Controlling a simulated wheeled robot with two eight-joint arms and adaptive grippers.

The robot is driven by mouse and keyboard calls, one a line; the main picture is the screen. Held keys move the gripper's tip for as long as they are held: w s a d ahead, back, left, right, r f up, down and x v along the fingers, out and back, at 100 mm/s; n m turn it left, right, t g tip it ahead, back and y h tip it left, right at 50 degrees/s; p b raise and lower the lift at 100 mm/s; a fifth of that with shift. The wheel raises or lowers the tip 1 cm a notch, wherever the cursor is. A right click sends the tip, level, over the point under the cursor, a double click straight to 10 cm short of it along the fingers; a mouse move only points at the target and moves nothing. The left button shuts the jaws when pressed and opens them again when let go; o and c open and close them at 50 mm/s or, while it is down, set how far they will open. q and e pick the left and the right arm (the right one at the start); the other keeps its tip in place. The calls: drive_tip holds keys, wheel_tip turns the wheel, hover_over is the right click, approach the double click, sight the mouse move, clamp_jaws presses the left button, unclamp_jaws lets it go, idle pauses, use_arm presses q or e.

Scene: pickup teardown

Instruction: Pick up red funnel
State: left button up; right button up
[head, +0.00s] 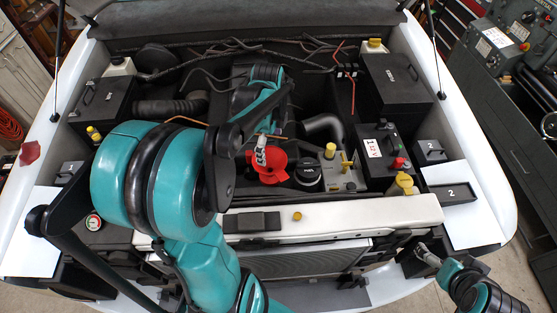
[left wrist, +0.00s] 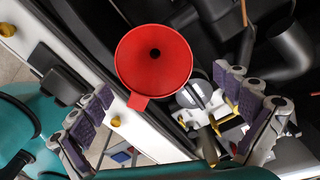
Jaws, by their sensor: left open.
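The red funnel (head: 270,174) sits in the engine bay, behind the white front crossbar and left of a black round cap. The left wrist view looks into its wide round mouth (left wrist: 150,75), with a dark hole in the middle and a tab on the rim. My left gripper (head: 262,149) is over the funnel and covers part of it in the head view. In the left wrist view its padded fingers (left wrist: 165,86) are spread wide, with nothing between them touching the funnel that I can see. My right gripper (head: 424,251) is at the lower right, too small to read.
The black cap (head: 308,175) and a yellow-handled dipstick (head: 346,158) stand close right of the funnel. The white crossbar (head: 380,213) runs in front. A battery box (head: 377,153) marked 12V is to the right. Hoses and cables cross behind.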

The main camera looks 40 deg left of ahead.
use_arm(q)
drive_tip(key=shift+s+f, duration=0.75)
drive_tip(key=shift+f, duration=0.05)
hover_over(271, 169)
wheel_tip(271, 169, down, 5)
drive_tip(key=shift+w+r+p, duration=0.1)
drive_tip(key=shift+r+p, duration=0.1)
drive_tip(key=shift+p, duration=0.1)
drive_tip(key=shift+s, duration=0.35)
drive_tip(key=shift+w, duration=0.1)
drive_tip(key=c, duration=1)
